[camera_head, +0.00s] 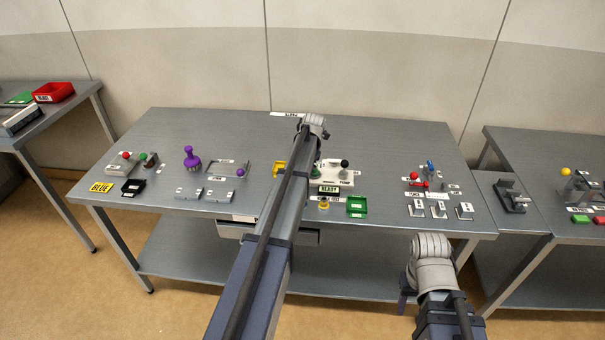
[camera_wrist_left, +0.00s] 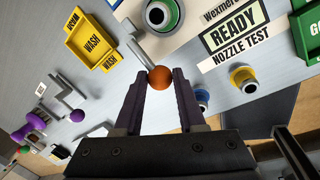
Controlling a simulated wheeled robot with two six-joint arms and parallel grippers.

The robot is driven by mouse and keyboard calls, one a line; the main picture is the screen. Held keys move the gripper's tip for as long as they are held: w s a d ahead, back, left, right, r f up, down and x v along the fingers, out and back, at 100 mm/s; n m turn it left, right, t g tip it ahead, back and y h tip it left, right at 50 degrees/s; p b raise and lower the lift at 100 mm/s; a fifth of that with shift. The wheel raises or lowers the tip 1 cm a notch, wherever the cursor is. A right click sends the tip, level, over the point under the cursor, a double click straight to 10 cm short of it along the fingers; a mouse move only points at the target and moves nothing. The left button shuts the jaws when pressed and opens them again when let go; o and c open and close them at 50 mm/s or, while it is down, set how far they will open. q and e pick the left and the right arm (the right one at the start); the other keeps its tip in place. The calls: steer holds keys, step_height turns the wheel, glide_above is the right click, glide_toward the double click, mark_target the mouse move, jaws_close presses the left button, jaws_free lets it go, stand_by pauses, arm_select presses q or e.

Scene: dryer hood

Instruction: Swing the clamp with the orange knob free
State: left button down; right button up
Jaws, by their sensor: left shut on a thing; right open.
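The orange knob (camera_wrist_left: 160,77) sits between the fingertips of my left gripper (camera_wrist_left: 160,83) in the left wrist view. The fingers are shut on it from both sides. A thin metal clamp arm (camera_wrist_left: 139,52) runs from the knob up and left toward the white-based fixture (camera_wrist_left: 128,12). In the head view my left arm covers the knob and the clamp, and the left gripper is not clearly visible there. My right gripper (camera_head: 404,292) is open and empty, low in front of the table's front edge, partly hidden by its own wrist.
A READY sign (camera_wrist_left: 232,35) and a yellow-rimmed part (camera_wrist_left: 243,77) lie right of the knob. A yellow WASH tray (camera_wrist_left: 95,40) stands left. A green tray (camera_head: 357,206) is near the front edge. Purple-knobbed items (camera_head: 192,158) stand farther left on the table (camera_head: 255,130).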

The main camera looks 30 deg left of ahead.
arm_select(q)
steer(key=c, duration=0.5)
jaws_free()
step_height(320, 180, up, 8)
steer(key=d+p, duration=0.1)
steer(key=p, duration=0.6)
steer(key=shift+s+d+f+p, duration=0.15)
steer(key=shift+d+p, duration=0.15)
steer(key=shift+p, duration=0.05)
